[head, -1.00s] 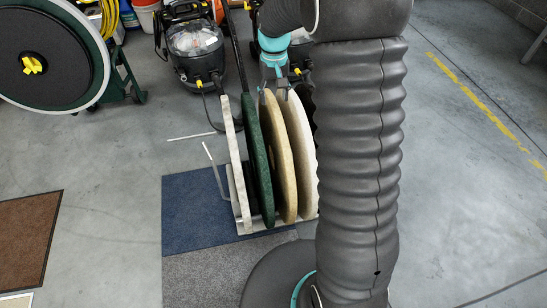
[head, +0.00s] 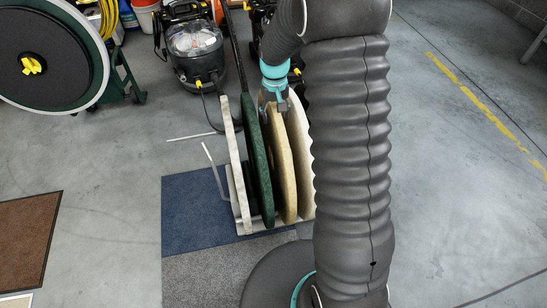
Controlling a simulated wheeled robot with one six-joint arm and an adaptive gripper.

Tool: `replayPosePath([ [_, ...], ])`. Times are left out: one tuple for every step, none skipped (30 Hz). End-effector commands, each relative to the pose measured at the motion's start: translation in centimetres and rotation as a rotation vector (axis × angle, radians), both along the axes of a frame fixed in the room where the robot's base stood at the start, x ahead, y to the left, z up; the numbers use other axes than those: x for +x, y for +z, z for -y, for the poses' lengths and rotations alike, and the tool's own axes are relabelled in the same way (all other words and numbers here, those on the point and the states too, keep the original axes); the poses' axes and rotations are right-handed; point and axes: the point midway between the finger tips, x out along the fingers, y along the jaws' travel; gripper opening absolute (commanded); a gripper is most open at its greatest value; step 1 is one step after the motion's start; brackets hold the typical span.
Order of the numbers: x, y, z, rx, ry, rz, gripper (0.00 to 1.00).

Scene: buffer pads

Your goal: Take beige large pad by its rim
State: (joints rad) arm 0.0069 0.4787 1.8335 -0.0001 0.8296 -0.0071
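The beige large pad (head: 281,165) stands on edge in a rack, between a dark green pad (head: 256,160) on its left and a cream-white pad (head: 301,150) on its right. My gripper (head: 273,106) points down at the top rim of the beige pad. Its fingers appear to lie on either side of that rim, and they cover part of it. I cannot tell whether the fingers press on the pad or stand a little apart from it. My arm hides part of the cream-white pad and whatever is right of it.
A large black disc (head: 40,60) on a green stand is at upper left. The floor at right is clear.

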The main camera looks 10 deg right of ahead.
Motion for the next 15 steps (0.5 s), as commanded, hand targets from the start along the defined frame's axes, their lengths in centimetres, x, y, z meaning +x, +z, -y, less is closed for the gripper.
replayPosePath([
  [0.01,0.02,0.0,0.0,0.0,0.0,0.4],
  [0.01,0.02,0.0,0.0,0.0,0.0,0.33],
  [0.01,0.02,0.0,0.0,0.0,0.0,0.23],
  [0.01,0.02,0.0,0.0,0.0,0.0,0.15],
  [0.01,0.02,0.0,0.0,0.0,0.0,0.08],
  [0.01,0.02,0.01,0.0,0.0,0.0,0.0],
  [0.01,0.02,0.01,0.0,0.0,0.0,0.0],
  [0.01,0.02,0.01,0.0,0.0,0.0,0.0],
  [0.01,0.02,0.01,0.0,0.0,0.0,0.0],
  [0.01,0.02,0.01,0.0,0.0,0.0,0.0],
  [0.01,0.02,0.01,0.0,0.0,0.0,0.0],
  [0.03,0.06,0.01,0.0,0.0,0.001,0.0],
  [0.03,0.06,0.01,0.0,0.0,0.001,0.0],
  [0.03,0.06,0.01,0.0,0.0,0.001,0.0],
  [0.03,0.06,0.01,0.0,0.0,0.001,0.0],
])
